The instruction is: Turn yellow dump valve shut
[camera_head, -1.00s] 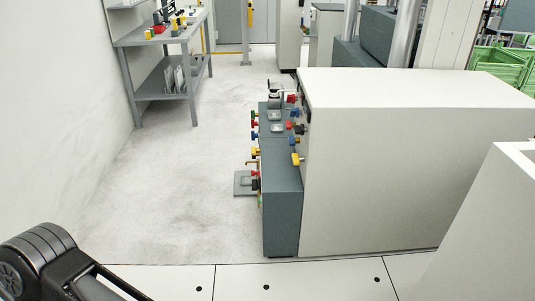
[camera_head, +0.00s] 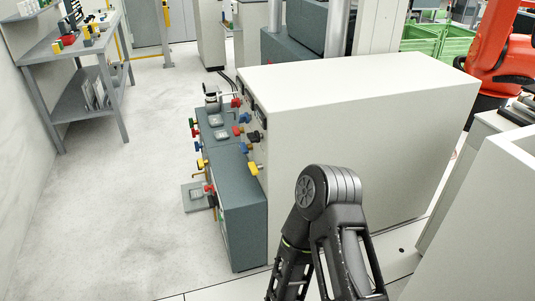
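Two yellow valve handles show on the hydraulic unit. The other yellow handle (camera_head: 202,164) is on the far left side of the grey block (camera_head: 240,220), below green and blue handles. I cannot tell from the picture which one is the dump valve, or whether either is turned open or shut. Neither gripper is in view. A black and grey elbow of my own arm shows at the bottom centre-right, apart from the valves.
The white cabinet (camera_head: 350,90) stands behind and right of the grey block. A grey workbench (camera_head: 85,45) stands at the upper left. An orange robot arm (camera_head: 492,55) and green crates (camera_head: 425,40) are at the right.

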